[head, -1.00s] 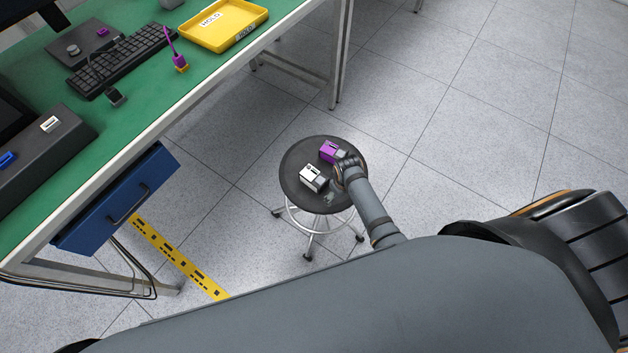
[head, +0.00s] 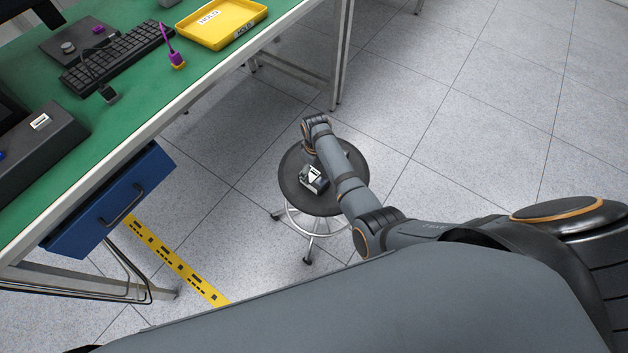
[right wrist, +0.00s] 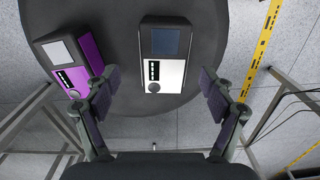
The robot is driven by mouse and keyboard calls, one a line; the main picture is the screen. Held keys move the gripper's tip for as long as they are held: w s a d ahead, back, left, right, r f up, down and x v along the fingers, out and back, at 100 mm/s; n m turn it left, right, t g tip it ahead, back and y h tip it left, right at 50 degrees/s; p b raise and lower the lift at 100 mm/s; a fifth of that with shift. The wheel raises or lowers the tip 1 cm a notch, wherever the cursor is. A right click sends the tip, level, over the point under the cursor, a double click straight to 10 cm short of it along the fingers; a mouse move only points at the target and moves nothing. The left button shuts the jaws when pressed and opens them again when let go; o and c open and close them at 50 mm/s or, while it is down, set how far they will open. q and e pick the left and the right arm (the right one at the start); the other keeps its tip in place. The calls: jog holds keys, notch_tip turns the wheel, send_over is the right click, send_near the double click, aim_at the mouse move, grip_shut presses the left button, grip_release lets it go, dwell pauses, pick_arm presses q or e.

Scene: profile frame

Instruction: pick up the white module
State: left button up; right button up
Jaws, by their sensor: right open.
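The white module (head: 312,178) sits on the round black stool (head: 294,196), partly covered by my right gripper in the head view. In the right wrist view the white module (right wrist: 164,72) has a dark screen and its near end lies between the fingertips, with gaps on both sides. My right gripper (right wrist: 161,82) is open and empty. The purple module (right wrist: 75,62) stands to the left of the white one, close to the left finger; my right arm hides it in the head view. My left gripper is not in view.
A green-topped bench (head: 130,118) with a keyboard (head: 118,58), a yellow tray (head: 222,25) and a blue open drawer (head: 110,200) stands left of the stool. Yellow marking tape (head: 178,262) lies on the floor. The floor right of the stool is clear.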

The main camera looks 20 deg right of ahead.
aim_at(314, 177)
jog(key=f, duration=0.1)
jog(key=f+b, duration=0.1)
jog(key=f, duration=0.3)
jog(key=shift+a+f, duration=0.1)
jog(key=shift+a, duration=0.2)
jog(key=shift+c, duration=0.4)
jog(key=c, duration=1.3)
